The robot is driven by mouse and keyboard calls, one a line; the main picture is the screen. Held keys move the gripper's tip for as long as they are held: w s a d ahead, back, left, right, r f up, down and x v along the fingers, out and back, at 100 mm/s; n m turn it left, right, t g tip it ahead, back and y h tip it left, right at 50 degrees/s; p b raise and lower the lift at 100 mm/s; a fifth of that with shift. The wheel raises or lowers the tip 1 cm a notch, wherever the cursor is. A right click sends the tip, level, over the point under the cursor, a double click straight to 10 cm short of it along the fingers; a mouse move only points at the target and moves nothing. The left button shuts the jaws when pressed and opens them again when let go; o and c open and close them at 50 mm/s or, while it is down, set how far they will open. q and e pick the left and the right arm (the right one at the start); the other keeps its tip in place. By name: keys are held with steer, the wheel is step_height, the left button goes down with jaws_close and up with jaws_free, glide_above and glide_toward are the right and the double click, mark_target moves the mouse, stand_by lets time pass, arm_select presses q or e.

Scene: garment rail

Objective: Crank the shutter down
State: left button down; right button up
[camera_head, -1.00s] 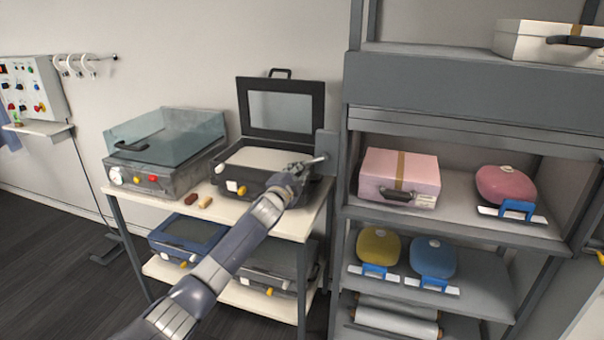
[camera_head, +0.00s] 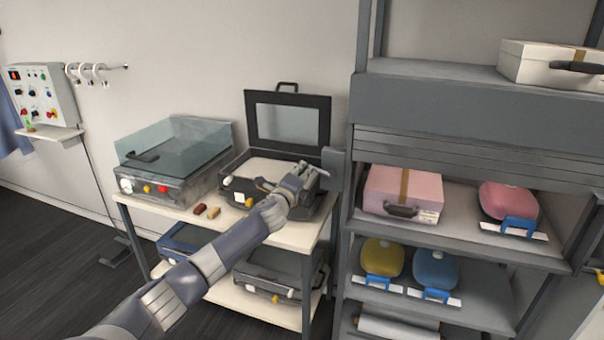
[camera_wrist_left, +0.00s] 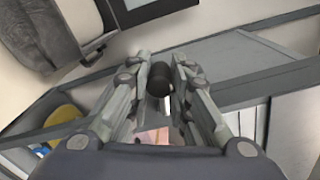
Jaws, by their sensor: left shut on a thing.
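The grey slatted shutter (camera_head: 450,151) shows as a short strip under its housing (camera_head: 450,108) on the rack. Its lower edge is above the pink case, and the compartment below is mostly open. The crank's grey box (camera_head: 335,168) is on the rack's left post. My left gripper (camera_head: 314,172) is beside that box. In the left wrist view my gripper (camera_wrist_left: 160,85) is shut on the dark crank knob (camera_wrist_left: 159,76), which sits between its fingers. The crank arm is mostly hidden. My right gripper is not in view.
A pink case (camera_head: 402,194) and a pink round bag (camera_head: 507,202) stand under the shutter. Left of the rack, a side table (camera_head: 285,235) carries an open black case (camera_head: 288,125) close to my arm and a glass-lidded box (camera_head: 170,160).

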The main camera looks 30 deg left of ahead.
arm_select(q)
steer(key=shift+r, duration=0.15)
stand_by(0.3)
steer(key=c, duration=1.4)
jaws_free()
steer(key=shift+d, duration=0.1)
steer(key=shift+v, duration=5.95)
